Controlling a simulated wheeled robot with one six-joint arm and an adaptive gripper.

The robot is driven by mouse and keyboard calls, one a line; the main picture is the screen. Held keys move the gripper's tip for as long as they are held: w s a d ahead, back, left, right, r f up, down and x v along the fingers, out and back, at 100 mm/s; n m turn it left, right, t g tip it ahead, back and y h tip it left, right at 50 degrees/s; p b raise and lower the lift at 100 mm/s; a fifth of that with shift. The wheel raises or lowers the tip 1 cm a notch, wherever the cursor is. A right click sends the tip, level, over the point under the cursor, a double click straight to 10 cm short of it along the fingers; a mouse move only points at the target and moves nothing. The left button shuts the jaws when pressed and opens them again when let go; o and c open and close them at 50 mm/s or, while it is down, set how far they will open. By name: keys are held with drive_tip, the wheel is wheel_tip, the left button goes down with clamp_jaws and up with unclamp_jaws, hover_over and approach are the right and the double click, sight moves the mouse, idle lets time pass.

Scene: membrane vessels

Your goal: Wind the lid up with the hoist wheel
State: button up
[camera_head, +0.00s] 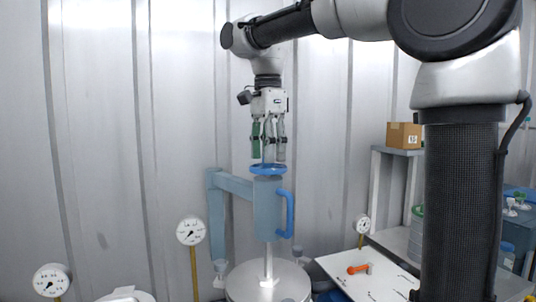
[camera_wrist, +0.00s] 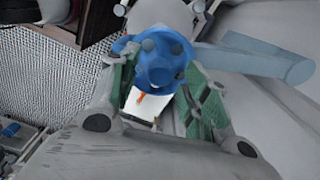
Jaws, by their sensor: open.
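The hoist wheel (camera_head: 268,169) is a blue handwheel on top of the grey-blue hoist body (camera_head: 266,208), which hangs on a side arm and post. My gripper (camera_head: 268,157) points straight down just above the wheel, its fingers open. In the wrist view the wheel (camera_wrist: 162,62) shows between and beyond the green-padded fingertips of my gripper (camera_wrist: 163,82). I cannot tell whether they touch it. The round metal lid (camera_head: 240,287) lies below the hoist, joined to it by a rod (camera_head: 268,262). Whether a gap lies under the lid is cut off by the picture edge.
A blue curved handle (camera_head: 288,214) sticks out from the hoist's right side. Dial gauges (camera_head: 191,231) stand around the vessel. A white board with an orange-handled valve (camera_head: 358,269) lies to the right. A shelf with a cardboard box (camera_head: 404,135) stands farther right. A metal wall is behind.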

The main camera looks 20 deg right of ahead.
drive_tip(key=shift+f, duration=0.5)
clamp_jaws()
